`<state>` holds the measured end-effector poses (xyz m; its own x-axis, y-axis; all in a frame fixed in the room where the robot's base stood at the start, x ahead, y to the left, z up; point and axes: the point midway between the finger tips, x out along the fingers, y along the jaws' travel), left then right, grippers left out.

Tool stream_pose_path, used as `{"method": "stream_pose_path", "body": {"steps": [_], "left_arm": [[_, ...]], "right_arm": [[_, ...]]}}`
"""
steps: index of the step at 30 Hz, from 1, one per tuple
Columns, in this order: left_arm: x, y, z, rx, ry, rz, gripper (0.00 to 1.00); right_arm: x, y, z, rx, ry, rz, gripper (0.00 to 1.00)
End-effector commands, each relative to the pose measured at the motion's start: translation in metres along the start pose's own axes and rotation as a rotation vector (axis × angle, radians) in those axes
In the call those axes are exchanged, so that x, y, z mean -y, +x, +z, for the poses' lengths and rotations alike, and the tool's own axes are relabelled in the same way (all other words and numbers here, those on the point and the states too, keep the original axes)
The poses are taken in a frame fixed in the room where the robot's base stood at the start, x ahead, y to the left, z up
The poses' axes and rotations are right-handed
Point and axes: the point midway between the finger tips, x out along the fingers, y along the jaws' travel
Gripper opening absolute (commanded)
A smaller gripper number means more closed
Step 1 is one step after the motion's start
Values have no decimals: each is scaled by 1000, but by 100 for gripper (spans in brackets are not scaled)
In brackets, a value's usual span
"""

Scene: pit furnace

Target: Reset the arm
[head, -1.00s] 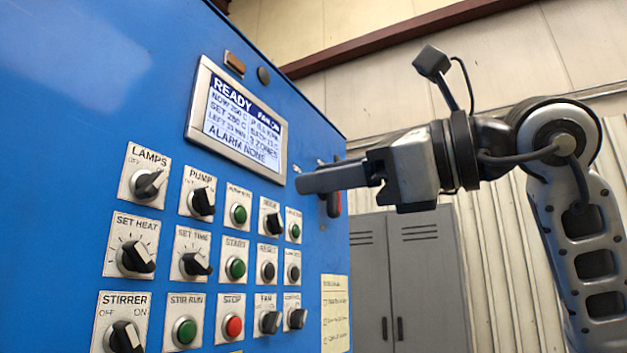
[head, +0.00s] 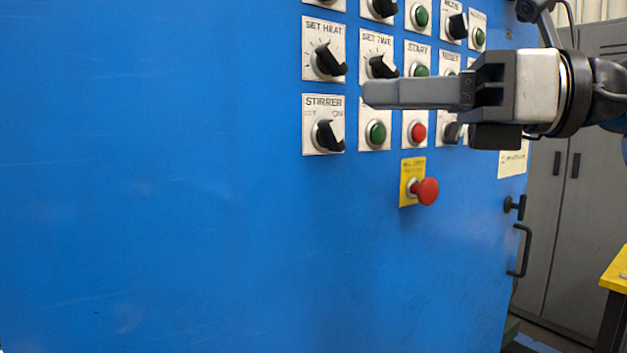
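My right gripper (head: 415,94) comes in from the right and points left, in front of the control panel of the blue furnace cabinet (head: 180,200). It is seen side-on, so its fingers overlap and I cannot tell whether they are open or shut. No object shows at its tips. It covers part of the lower button rows; whether it touches the panel is unclear. My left gripper is out of view.
The panel has a STIRRER knob (head: 328,136), a SET HEAT knob (head: 328,62), a green button (head: 376,133), a red stop button (head: 418,132) and a red mushroom button (head: 427,191). A door handle (head: 523,250), grey lockers (head: 575,200) and a yellow-topped table (head: 617,268) are at right.

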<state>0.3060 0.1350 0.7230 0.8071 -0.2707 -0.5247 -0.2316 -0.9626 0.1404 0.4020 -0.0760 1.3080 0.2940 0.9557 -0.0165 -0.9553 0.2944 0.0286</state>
Motion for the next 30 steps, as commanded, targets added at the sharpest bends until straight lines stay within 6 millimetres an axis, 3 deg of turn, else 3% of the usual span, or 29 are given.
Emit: {"method": "stream_pose_path", "body": {"steps": [3, 8, 14, 17, 20, 24, 30], "left_arm": [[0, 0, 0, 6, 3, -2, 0], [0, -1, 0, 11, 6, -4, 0], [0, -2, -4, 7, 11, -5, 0], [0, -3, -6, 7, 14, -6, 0], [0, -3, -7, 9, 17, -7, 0], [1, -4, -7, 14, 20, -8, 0], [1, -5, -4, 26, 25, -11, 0]], "right_arm": [[0, 17, -32, 110, 260, 156, 33], [10, 24, -65, 300, 632, 296, 33], [43, 17, -118, 572, 1134, 352, 33], [64, 9, -158, 719, 1394, 329, 33], [81, -1, -208, 866, 1655, 269, 33], [92, -17, -293, 1070, 2010, 129, 33], [69, -40, -415, 1314, 2436, -140, 33]]}}
